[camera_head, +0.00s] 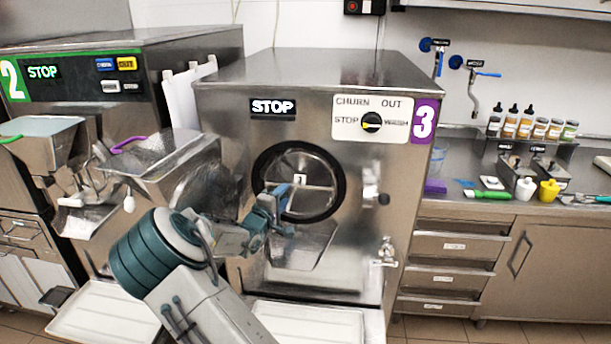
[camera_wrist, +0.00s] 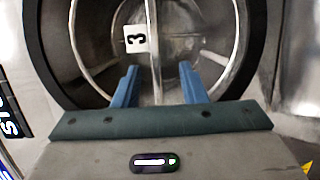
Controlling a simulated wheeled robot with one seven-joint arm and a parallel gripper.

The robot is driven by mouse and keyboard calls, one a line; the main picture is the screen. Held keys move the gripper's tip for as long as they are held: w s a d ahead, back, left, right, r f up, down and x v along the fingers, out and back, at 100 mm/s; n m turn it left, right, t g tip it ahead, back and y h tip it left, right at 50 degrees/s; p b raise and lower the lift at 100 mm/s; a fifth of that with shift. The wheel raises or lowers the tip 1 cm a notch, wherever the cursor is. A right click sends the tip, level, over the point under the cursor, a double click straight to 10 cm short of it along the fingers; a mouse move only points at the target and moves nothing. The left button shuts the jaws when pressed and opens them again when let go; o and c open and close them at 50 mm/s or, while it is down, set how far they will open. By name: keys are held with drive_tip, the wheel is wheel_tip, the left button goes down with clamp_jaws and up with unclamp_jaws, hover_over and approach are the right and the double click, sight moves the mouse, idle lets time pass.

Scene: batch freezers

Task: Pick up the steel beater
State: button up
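The steel beater (camera_head: 313,196) sits inside the round, black-rimmed opening of the steel machine marked 3 (camera_head: 225,90). In the wrist view its curved bars (camera_wrist: 153,55) fill the opening, with a white tag reading 3 (camera_wrist: 135,38) on it. My gripper (camera_head: 283,207) is in front of the opening, at its lower left in the head view. Its two blue fingers (camera_wrist: 158,85) are apart. An upright bar shows between them in the wrist view; I cannot tell whether the fingertips reach past it. The beater's rear is hidden in the barrel.
A steel chute (camera_head: 303,245) juts out below the opening, with a tap (camera_head: 384,252) at right. White trays (camera_head: 305,322) lie below. Machine 2 (camera_head: 100,70) stands at left with its hopper. A counter (camera_head: 470,208) with bottles is at right.

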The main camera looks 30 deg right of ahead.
sight(293, 182)
drive_tip(key=x, duration=0.3)
drive_tip(key=p+x, duration=0.1)
drive_tip(key=x, duration=0.1)
drive_tip(key=p+x, duration=0.1)
drive_tip(key=x, duration=0.2)
drive_tip(key=shift+w+d+r, duration=0.2)
drive_tip(key=shift+d+r, duration=0.05)
drive_tip(key=shift+r, duration=0.1)
drive_tip(key=shift+w+d+f, duration=0.1)
drive_tip(key=shift+w+d, duration=0.15)
drive_tip(key=shift+w, duration=0.05)
clamp_jaws()
